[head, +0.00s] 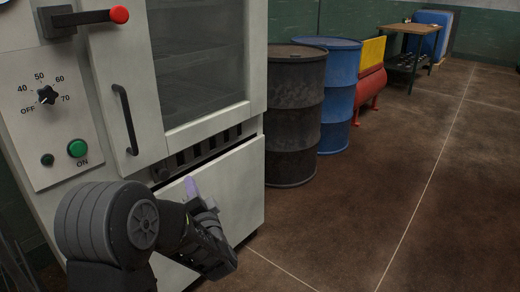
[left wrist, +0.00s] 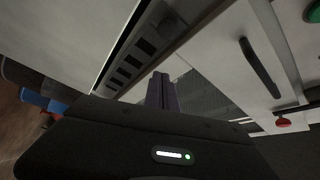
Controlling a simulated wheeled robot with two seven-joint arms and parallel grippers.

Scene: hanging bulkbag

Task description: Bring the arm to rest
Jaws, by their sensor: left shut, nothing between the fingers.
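My left arm comes in from the lower left of the head view. My left gripper (head: 191,186) is in front of the lower front of a pale cabinet, just below its dark vent slots. Its fingers look shut and empty. In the left wrist view the closed fingers (left wrist: 161,88) stand up from the dark gripper body, in front of the cabinet front. I cannot tell from the pictures how near the fingertips are to the cabinet. My right gripper is in neither view.
The cabinet has a black door handle (head: 126,118), a red-tipped lever (head: 118,15), a dial (head: 47,95) and a green button (head: 77,148). A black drum (head: 295,115) and a blue drum (head: 340,90) stand to its right. The floor (head: 400,200) at the right is clear.

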